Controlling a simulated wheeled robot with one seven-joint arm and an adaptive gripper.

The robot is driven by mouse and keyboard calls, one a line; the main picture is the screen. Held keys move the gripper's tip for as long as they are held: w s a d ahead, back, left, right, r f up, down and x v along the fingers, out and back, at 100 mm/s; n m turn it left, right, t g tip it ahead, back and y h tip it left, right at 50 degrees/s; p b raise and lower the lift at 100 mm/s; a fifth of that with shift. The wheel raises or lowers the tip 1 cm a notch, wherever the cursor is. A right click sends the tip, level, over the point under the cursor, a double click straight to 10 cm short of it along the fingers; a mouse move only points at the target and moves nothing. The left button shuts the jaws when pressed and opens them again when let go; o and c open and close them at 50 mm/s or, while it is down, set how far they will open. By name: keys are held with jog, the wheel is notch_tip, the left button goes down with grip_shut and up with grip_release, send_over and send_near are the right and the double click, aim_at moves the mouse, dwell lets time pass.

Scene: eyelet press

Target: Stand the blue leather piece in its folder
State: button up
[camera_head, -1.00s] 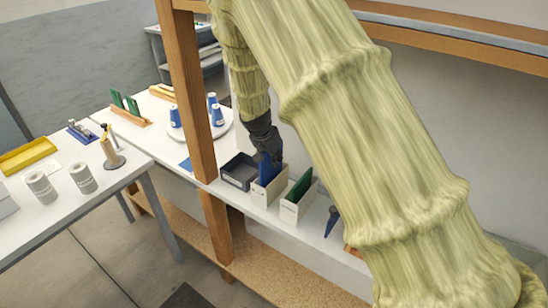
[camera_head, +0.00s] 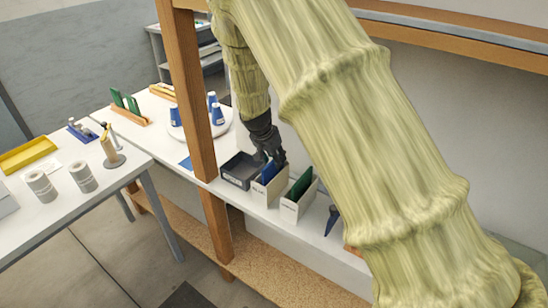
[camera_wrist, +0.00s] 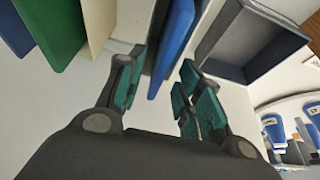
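The blue leather piece (camera_head: 268,171) stands in its pale folder (camera_head: 269,192), with its upper part showing above the front wall. In the wrist view the blue piece (camera_wrist: 178,30) is beyond the fingers, beside a cream wall of the folder (camera_wrist: 147,25). My gripper (camera_head: 272,155) is just above the folder. In the wrist view my gripper (camera_wrist: 158,88) has its teal-padded fingers spread apart, with nothing held between them. The piece's lower edge inside the folder is hidden in the head view.
A second pale folder (camera_head: 291,207) with a green piece (camera_head: 301,184) stands close to the right. A dark open box (camera_head: 236,177) adjoins on the left. A wooden post (camera_head: 193,100) rises left of the box. A dark blue pointed tool (camera_head: 331,221) lies right of the folders.

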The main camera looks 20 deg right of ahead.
jog(key=shift+r, duration=0.1)
jog(key=shift+v, duration=3.65)
